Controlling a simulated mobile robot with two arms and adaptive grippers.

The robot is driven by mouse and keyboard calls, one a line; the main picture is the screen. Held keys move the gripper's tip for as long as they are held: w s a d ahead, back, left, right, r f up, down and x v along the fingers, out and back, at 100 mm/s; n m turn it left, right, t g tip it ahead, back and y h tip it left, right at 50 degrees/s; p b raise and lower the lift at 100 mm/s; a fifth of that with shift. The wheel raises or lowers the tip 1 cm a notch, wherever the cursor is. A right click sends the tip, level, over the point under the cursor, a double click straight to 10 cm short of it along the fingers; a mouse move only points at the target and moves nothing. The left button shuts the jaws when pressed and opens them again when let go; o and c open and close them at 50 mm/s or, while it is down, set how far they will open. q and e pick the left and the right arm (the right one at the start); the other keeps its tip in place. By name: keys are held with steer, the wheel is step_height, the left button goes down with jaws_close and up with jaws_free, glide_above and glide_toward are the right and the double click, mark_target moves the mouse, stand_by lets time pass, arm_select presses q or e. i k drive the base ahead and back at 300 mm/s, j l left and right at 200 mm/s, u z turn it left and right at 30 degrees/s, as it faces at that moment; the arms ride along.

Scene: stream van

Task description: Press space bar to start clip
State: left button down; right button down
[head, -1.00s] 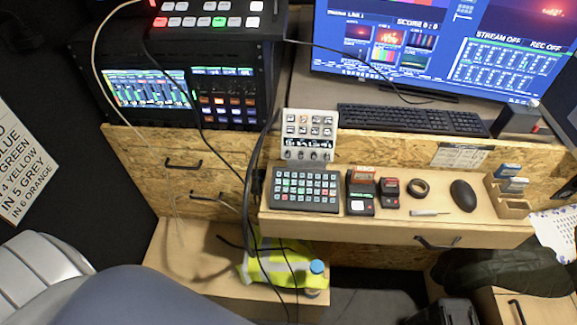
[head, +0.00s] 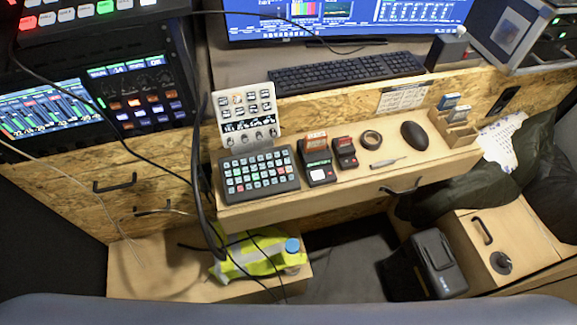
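A black computer keyboard (head: 345,73) lies on the raised shelf below the large monitor (head: 350,18). Its long front row faces me, but the single keys, including the space bar, are too small to tell apart. The monitor shows a blue screen with coloured picture tiles and a table of values; its top is cut off. Neither of my grippers shows in the head view.
A lower wooden shelf holds a small keypad (head: 259,174), a white button panel (head: 247,116), two card readers, a tape roll (head: 371,139) and a black mouse (head: 414,135). A black cable (head: 197,170) hangs at the left.

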mark_target(340, 79)
steer(key=i+l+u, duration=0.25)
steer(key=l, duration=0.4)
steer(key=l+u, duration=0.25)
steer(key=l, duration=0.35)
